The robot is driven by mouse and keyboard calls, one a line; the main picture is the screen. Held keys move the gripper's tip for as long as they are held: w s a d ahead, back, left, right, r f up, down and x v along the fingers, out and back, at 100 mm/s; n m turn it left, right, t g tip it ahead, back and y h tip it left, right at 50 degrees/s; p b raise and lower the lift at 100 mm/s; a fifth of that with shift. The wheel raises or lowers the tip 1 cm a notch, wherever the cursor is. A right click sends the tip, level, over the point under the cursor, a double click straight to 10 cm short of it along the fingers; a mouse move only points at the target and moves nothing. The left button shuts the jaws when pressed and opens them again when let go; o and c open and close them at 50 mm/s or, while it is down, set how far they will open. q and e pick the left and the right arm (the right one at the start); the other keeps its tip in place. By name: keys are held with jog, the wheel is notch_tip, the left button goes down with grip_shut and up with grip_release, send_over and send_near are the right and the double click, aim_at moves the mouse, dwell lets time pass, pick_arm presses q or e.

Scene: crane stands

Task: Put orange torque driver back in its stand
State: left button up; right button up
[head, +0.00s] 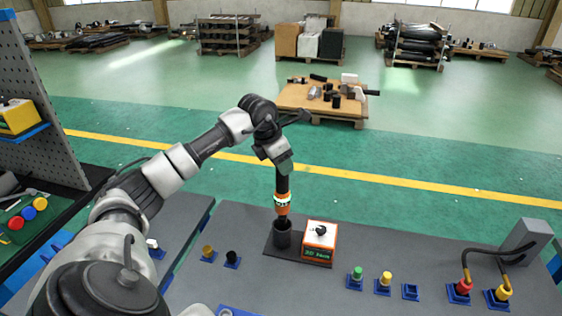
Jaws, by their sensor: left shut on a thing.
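The orange torque driver (282,200) is black with an orange band and hangs upright from my left gripper (281,168). The gripper is shut on its upper part. The stand is a dark round cup (282,236) on a dark base plate on the grey table. The driver's lower tip is at the cup's mouth. I cannot tell whether it is inside the cup or just in front of or above it. My right gripper is not in view.
An orange and white box (320,240) with a display stands right of the cup. Several blue holders with coloured plugs line the front, including a green one (357,273). A grey block (525,240) with cables is at the right. A pegboard (45,95) rises at the left.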

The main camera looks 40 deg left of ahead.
aim_at(277, 181)
pick_arm(q)
jog(key=shift+f, duration=0.1)
dwell(0.5)
jog(key=shift+f+b, duration=3.35)
jog(key=shift+f, duration=1.05)
jog(key=o, duration=1.3)
jog(key=shift+s, duration=0.1)
jog(key=shift+o, duration=0.2)
jog(key=shift+f, duration=0.15)
jog(key=shift+p+v, duration=1.3)
jog(key=shift+v, duration=1.3)
jog(key=shift+d, duration=0.1)
jog(key=b+v, duration=0.2)
jog(key=v, duration=0.8)
jog(key=shift+r, duration=0.45)
